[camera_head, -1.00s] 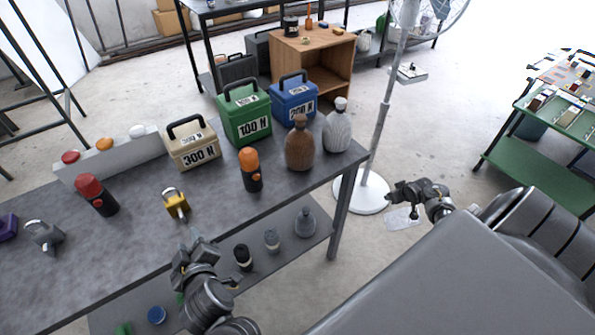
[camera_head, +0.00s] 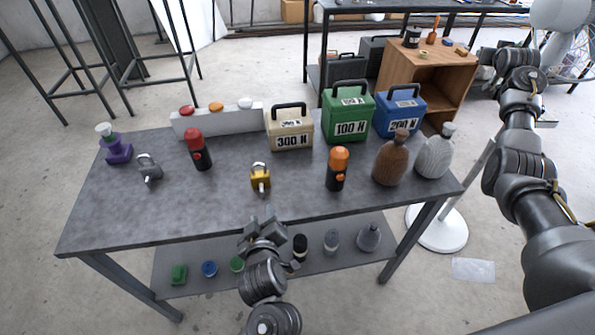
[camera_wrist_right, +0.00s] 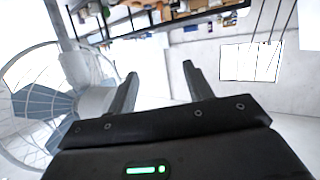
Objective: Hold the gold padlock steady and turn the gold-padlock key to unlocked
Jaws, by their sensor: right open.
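The gold padlock (camera_head: 260,177) stands on the grey workbench (camera_head: 215,200) near its front middle, its shackle up. A small pale piece, apparently the key, shows at its front; its turn position is too small to tell. My left gripper (camera_head: 266,222) is in front of the bench edge, below and nearer than the padlock, apart from it. Its fingers look spread and empty. My right arm is raised at the right of the head view, away from the bench. In the right wrist view my right gripper (camera_wrist_right: 160,80) is open with nothing between its fingers.
Behind the padlock stand the beige 300 N case (camera_head: 290,130) and a button box (camera_head: 217,120). An orange-topped cylinder (camera_head: 338,168) is to its right, a red-topped one (camera_head: 198,150) to its left. Bench around the padlock is clear.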

